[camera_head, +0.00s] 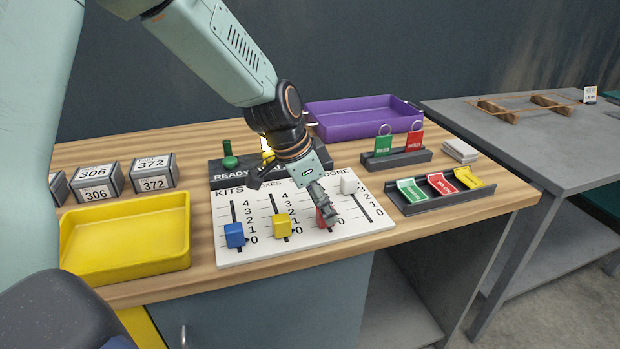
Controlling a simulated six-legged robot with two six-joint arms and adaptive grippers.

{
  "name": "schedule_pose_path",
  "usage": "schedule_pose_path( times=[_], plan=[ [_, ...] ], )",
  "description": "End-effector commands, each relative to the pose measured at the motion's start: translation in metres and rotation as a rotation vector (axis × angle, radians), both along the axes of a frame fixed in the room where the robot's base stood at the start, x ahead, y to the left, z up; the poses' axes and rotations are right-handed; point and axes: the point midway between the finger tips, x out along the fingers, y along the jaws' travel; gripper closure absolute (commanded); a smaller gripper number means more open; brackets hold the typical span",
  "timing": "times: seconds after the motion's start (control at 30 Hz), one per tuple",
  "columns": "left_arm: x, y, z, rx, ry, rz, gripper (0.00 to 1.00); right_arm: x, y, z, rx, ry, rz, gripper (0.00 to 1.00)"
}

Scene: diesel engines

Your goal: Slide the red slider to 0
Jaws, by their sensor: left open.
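A white slider board (259,251) lies on the wooden bench with several vertical scales marked 0 to 4. The red slider (321,219) is on the third scale, low down near the 0 and 1 marks; my gripper partly hides it. The blue slider (234,235) and yellow slider (282,226) sit low on their scales. The white slider (348,184) is high on the rightmost scale. My left gripper (322,207) is open, reaching down at the red slider; I cannot tell if it touches. My right gripper is not in view.
A yellow tray (128,238) stands left of the board, with boxes labelled 306 (97,181) and 372 (152,173) behind. A purple tray (363,119) is at the back. Tag holders (440,201) stand right. A grey table (535,140) is further right.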

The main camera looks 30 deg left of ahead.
Motion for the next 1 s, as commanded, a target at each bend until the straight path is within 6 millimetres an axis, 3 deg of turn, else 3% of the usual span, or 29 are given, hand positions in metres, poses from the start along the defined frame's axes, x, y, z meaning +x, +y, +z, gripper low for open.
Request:
schedule_pose_path(
  times=[0.2,0.43,0.63,1.0],
  plan=[
    [-0.011,0.012,0.042,-0.003,-0.005,0.000,0.51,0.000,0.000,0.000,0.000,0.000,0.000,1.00],
    [-0.022,0.022,0.074,-0.004,-0.002,0.001,0.51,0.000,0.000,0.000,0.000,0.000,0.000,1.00],
    [-0.027,0.025,0.085,-0.001,0.002,0.001,0.51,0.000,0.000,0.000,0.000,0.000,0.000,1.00],
    [-0.027,0.026,0.086,-0.001,0.002,0.001,0.51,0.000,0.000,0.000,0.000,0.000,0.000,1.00]
  ],
)
